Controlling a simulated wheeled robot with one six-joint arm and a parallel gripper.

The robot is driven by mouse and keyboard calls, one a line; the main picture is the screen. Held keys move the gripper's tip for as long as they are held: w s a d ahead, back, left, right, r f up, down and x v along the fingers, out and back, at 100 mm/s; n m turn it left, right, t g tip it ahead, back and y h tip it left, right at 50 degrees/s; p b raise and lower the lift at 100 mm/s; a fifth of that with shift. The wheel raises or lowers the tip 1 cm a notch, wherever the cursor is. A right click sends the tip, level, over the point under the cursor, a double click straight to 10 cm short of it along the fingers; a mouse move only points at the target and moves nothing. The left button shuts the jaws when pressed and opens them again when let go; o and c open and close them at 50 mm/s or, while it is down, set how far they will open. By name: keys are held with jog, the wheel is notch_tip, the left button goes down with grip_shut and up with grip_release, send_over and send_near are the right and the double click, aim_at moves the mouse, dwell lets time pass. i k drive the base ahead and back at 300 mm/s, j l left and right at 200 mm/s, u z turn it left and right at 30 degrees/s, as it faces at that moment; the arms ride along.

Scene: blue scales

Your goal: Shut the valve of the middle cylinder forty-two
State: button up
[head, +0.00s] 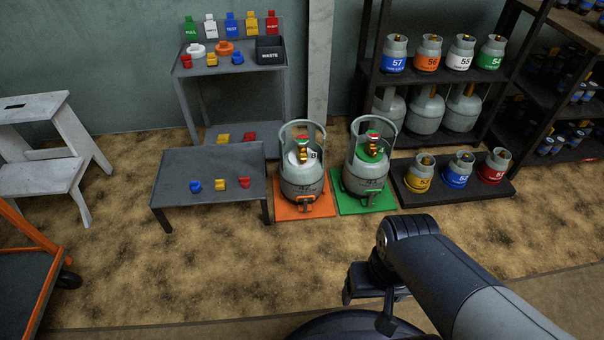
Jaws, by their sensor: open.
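No cylinder with a readable forty-two shows in the head view. One large grey cylinder (301,183) stands upright on an orange scale (306,210), with a white collar and a letter B near its top. A second large grey cylinder (366,180) stands on a green scale (368,205), with a green collar. Each has a brass valve with a red and green top inside its guard; whether the valves are open or shut is too small to tell. My gripper (368,303) is open and empty at the lower middle, well in front of both cylinders and apart from them.
A low grey table (210,170) left of the cylinders holds small blue, yellow and red parts. Small numbered cylinders stand on a dark floor platform (450,200) and a rack (440,80) at right. A white step stool (50,140) and orange cart (30,270) are left. The front floor is clear.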

aim_at(301, 140)
jog(key=i+j+z, duration=0.1)
jog(key=i+j, duration=0.6)
jog(key=i+j+z, duration=0.1)
jog(key=i+j, duration=0.55)
jog(key=j, duration=0.25)
